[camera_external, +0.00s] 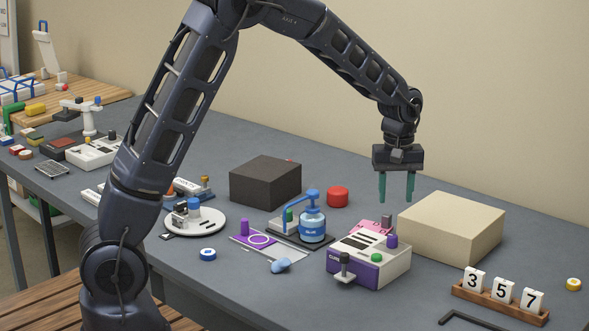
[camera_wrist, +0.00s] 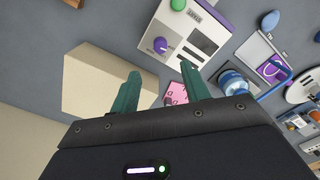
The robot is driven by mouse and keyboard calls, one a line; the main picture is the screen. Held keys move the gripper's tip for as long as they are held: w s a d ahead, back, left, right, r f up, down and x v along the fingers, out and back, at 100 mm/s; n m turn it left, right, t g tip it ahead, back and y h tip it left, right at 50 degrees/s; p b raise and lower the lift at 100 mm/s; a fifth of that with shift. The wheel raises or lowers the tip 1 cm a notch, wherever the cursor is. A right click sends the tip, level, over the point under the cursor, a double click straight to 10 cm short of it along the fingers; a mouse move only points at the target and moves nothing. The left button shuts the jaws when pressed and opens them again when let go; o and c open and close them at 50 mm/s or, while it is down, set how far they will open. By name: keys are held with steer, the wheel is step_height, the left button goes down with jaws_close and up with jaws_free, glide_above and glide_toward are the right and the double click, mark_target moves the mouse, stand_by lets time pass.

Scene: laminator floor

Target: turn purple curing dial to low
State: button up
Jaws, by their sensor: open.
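The curing unit (camera_external: 398,268) is a white box with a purple front panel on the grey table. Its purple dial (camera_external: 391,241) stands on the top near the back right corner. In the wrist view the purple dial (camera_wrist: 160,45) shows a pale pointer mark; which setting it marks is too small to read. My gripper (camera_external: 396,200) has two green fingers pointing down, apart and empty. It hangs above the back of the unit, clear of the dial. In the wrist view the dial lies just beyond the gap between the fingertips (camera_wrist: 160,72).
A green button (camera_external: 378,256) and a black-knobbed lever (camera_external: 344,265) are on the unit. A large beige block (camera_external: 455,226) stands close on its right. A pink item (camera_external: 372,228) lies behind it, and a blue pump bottle (camera_external: 312,222) stands to its left.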

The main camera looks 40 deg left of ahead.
mark_target(393, 236)
step_height(393, 236, down, 11)
steer(key=shift+r, duration=0.2)
stand_by(0.3)
steer(key=shift+c, duration=0.3)
steer(key=c, duration=0.9)
